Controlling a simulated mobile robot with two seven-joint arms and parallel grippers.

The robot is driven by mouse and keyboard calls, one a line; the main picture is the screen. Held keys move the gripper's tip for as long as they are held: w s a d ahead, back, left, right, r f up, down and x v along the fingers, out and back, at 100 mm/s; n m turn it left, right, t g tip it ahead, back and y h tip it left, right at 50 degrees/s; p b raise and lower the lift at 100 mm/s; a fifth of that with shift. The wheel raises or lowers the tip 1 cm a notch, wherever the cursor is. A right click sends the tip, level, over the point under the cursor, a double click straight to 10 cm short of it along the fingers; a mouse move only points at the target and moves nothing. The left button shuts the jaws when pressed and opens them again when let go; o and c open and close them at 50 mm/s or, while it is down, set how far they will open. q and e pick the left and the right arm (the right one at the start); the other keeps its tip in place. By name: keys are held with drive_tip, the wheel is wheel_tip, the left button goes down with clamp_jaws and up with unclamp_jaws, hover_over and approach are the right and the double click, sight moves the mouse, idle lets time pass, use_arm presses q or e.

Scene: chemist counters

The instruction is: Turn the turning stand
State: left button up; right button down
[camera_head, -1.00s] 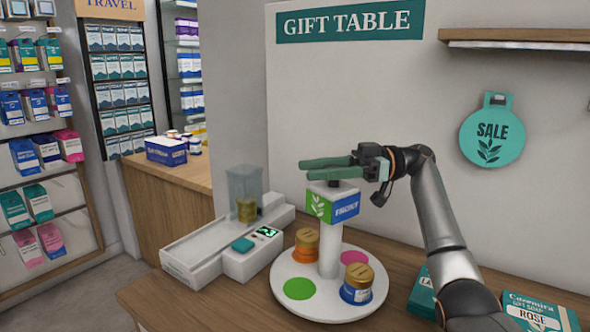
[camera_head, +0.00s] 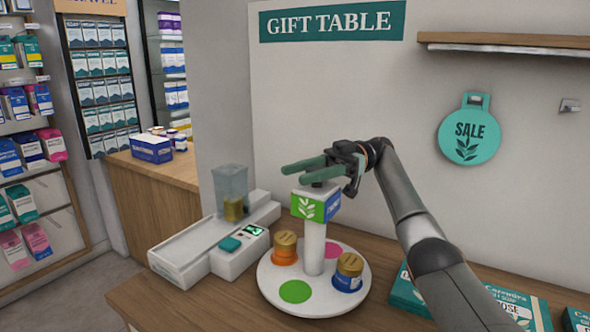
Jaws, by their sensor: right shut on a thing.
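The turning stand is a round white plate (camera_head: 327,303) on the counter with a white post (camera_head: 314,245) and a green-and-blue box (camera_head: 305,206) on top. On the plate are an orange jar (camera_head: 285,250) at the left and a blue jar (camera_head: 348,274) at the right, both gold-lidded. A green dot (camera_head: 295,291) shows at the front and a pink dot (camera_head: 333,250) behind, partly hidden by the post. My right gripper (camera_head: 305,172), with green fingers, is shut on the top of the stand, just above the box; the gripped part is mostly hidden. My left gripper is out of view.
A white scale-like device (camera_head: 233,262) with a clear container (camera_head: 231,186) stands close left of the plate. Teal soap boxes (camera_head: 408,293) lie at the right under my arm.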

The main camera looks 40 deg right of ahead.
drive_tip(key=shift+f, duration=0.15)
drive_tip(key=shift+c, duration=1.4)
unclamp_jaws()
drive_tip(key=shift+r, duration=0.2)
drive_tip(key=shift+r, duration=0.3)
wheel_tip(320, 180, up, 3)
drive_tip(key=shift+f+p, duration=0.1)
drive_tip(key=shift+p, duration=0.2)
drive_tip(key=s+a+r+b, duration=0.2)
drive_tip(key=s+a+r, duration=0.6)
drive_tip(key=s, duration=0.3)
drive_tip(key=shift+a+r+b, duration=0.35)
drive_tip(key=shift+a+r, duration=0.05)
drive_tip(key=shift+r, duration=0.3)
